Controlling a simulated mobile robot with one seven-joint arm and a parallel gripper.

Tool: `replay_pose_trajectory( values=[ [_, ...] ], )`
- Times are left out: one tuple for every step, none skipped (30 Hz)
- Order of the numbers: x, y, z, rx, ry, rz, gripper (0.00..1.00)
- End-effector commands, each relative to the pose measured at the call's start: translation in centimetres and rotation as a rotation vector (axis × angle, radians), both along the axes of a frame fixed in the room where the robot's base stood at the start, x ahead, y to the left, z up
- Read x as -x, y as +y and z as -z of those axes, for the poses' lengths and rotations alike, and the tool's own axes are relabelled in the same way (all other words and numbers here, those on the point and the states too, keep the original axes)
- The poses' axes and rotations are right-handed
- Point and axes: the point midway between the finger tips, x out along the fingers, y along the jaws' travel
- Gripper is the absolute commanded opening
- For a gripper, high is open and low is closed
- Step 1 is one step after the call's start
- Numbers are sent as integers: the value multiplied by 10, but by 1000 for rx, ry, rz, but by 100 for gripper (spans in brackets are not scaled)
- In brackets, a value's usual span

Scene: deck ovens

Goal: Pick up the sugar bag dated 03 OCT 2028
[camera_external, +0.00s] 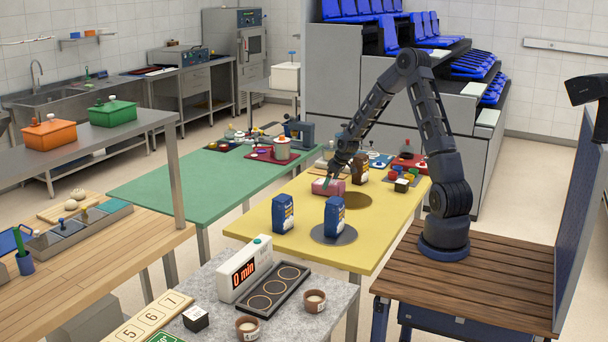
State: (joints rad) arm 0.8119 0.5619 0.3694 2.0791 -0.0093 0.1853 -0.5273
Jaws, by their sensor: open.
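Two blue bags with pale labels stand upright on the yellow table (395,222): one on the left (283,214), and one on the right (334,216) on a round grey disc (318,236). A brown bag (361,168) stands farther back. The print is too small to read, so I cannot tell which bag is sugar or which bears 03 OCT 2028. My gripper (330,181) is open, pointing down at a pink block-like item (322,188) behind the blue bags. I cannot tell whether it touches this item. My gripper is apart from both blue bags.
A flat brown disc (358,201) lies behind the right blue bag. Small coloured items and a red tray (408,164) crowd the table's far end. A green table (180,185) adjoins at left with much clear surface. A timer box (245,271) stands on the front counter.

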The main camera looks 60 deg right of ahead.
Motion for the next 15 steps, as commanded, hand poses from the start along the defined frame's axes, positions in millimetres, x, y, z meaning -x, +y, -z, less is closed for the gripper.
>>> replay_pose_trajectory(
  values=[
    [-3, 1, 7, -1, 2, -2, 100],
    [-4, 0, 10, -1, 2, -2, 100],
    [-6, 0, 15, -2, 3, -1, 100],
    [-8, 0, 19, -2, 4, -1, 100],
    [-10, 0, 23, -3, 3, -1, 100],
    [-12, 0, 27, -1, 2, -2, 100],
    [-13, 0, 30, -1, 2, -2, 100],
    [-14, 0, 32, -1, 1, -2, 100],
    [-15, 0, 35, -1, 2, -1, 100],
    [-16, -1, 36, -1, 1, 0, 100],
    [-16, -1, 36, -1, 1, 0, 100],
    [-16, -1, 37, 0, 1, 0, 100],
    [-16, -1, 36, 0, 1, 0, 100],
    [-16, -1, 36, 0, 1, 0, 100],
    [-16, -1, 36, 0, 1, 0, 100]
  ],
)
